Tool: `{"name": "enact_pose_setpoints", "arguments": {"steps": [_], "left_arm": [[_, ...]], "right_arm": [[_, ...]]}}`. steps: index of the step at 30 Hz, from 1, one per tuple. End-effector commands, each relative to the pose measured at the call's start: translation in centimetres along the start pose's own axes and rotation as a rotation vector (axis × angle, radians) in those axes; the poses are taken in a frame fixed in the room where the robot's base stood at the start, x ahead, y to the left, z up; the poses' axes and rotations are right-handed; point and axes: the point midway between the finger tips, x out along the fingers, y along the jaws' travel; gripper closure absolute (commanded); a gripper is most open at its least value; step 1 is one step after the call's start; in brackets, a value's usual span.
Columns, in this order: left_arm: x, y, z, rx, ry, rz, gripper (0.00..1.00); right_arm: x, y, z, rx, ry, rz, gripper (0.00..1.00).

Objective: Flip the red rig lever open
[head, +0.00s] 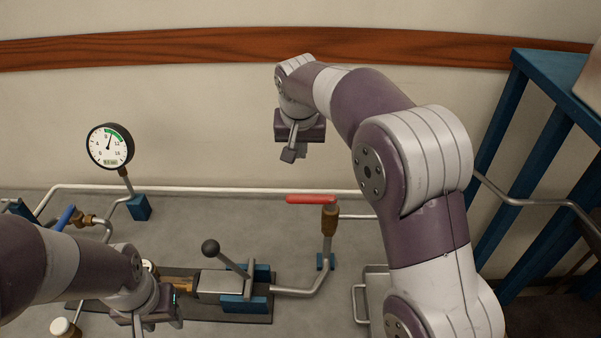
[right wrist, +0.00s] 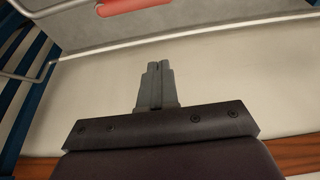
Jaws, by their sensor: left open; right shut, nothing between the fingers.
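The red lever (head: 311,199) lies level, pointing left from a brass valve (head: 330,220) on an upright pipe at the back of the bench. Part of it shows at the top edge of the right wrist view (right wrist: 126,4). My right gripper (head: 289,154) is shut and empty, in the air above and slightly left of the lever, apart from it. Its closed fingers (right wrist: 158,70) show in the right wrist view. My left gripper (head: 140,328) is open, low at the left, near the rig's brass fitting; its fingertips are partly cut off by the bottom edge.
A round gauge (head: 110,146) stands at the left on a blue block. A black-knobbed handle (head: 211,248) rises from the clamp rig (head: 220,286) in the middle. A blue valve handle (head: 66,218) is at the left. A blue frame (head: 508,125) stands at the right.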

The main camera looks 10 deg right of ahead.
Motion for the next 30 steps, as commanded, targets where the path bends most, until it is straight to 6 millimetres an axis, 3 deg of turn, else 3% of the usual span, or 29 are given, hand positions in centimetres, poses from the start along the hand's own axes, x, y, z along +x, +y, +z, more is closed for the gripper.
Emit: {"name": "enact_pose_setpoints", "arguments": {"steps": [7,10,13,23,30], "left_arm": [[0.2,0.0,0.0,0.000,0.000,0.000,0.57],[0.5,0.0,0.1,0.000,0.000,0.000,0.57],[0.8,0.0,0.1,0.000,0.000,0.000,0.57],[-1.9,0.0,-0.2,0.000,0.000,0.000,0.57],[-3.1,0.0,-0.4,0.000,0.000,0.000,0.57]], "right_arm": [[0.4,0.1,0.1,-0.001,0.000,0.000,1.00],[1.4,0.1,0.2,-0.002,-0.001,0.000,1.00],[3.2,0.1,0.2,-0.002,-0.003,0.001,1.00],[9.9,0.1,0.1,-0.002,-0.003,0.001,1.00],[9.3,0.0,3.2,-0.004,0.001,-0.001,1.00]]}}
